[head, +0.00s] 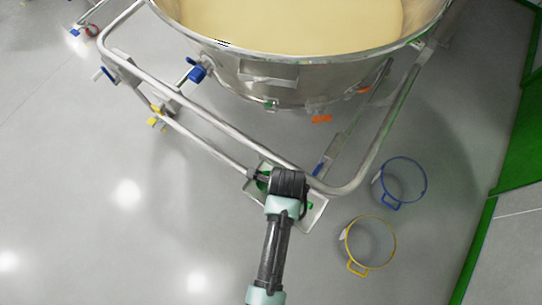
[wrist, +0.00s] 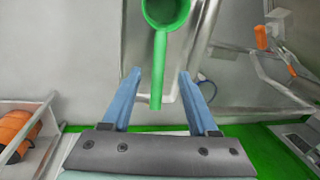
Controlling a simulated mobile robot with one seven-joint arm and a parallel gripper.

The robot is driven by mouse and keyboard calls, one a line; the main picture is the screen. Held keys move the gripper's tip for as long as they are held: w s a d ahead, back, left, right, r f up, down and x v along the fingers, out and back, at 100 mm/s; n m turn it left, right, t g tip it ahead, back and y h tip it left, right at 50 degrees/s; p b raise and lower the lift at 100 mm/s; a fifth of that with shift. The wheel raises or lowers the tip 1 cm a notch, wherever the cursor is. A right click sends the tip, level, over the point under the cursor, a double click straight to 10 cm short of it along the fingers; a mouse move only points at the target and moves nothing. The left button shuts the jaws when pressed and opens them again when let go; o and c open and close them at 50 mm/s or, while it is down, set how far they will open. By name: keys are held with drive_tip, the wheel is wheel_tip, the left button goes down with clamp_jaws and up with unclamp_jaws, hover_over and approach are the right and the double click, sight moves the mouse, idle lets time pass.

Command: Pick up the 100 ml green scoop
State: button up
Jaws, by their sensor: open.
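The green scoop (wrist: 159,68) shows in the wrist view, with its round cup at the top edge, partly cut off, and its straight handle pointing down towards my gripper. My gripper (wrist: 159,78) is open, with one blue finger on each side of the handle's lower part. Both fingers look apart from the handle. In the head view my arm covers most of the scoop; only small green patches (head: 262,183) show beside my wrist, over a pale metal tray (head: 315,215). I cannot tell how high the fingers are relative to the handle.
A large steel bowl (head: 268,72) of pale powder stands on a tubular frame (head: 215,125) behind the tray. A blue-rimmed round container (head: 388,203) and a yellow-rimmed one (head: 359,268) are to the right, low down. Open grey floor (head: 120,240) lies to the left.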

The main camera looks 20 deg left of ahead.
drive_tip(key=shift+w+d+f, duration=0.1)
drive_tip(key=shift+w+f, duration=0.1)
drive_tip(key=shift+f, duration=1.05)
drive_tip(key=shift+w+d+f, duration=0.1)
drive_tip(key=shift+w+f, duration=0.05)
drive_tip(key=shift+f, duration=1.1)
clamp_jaws()
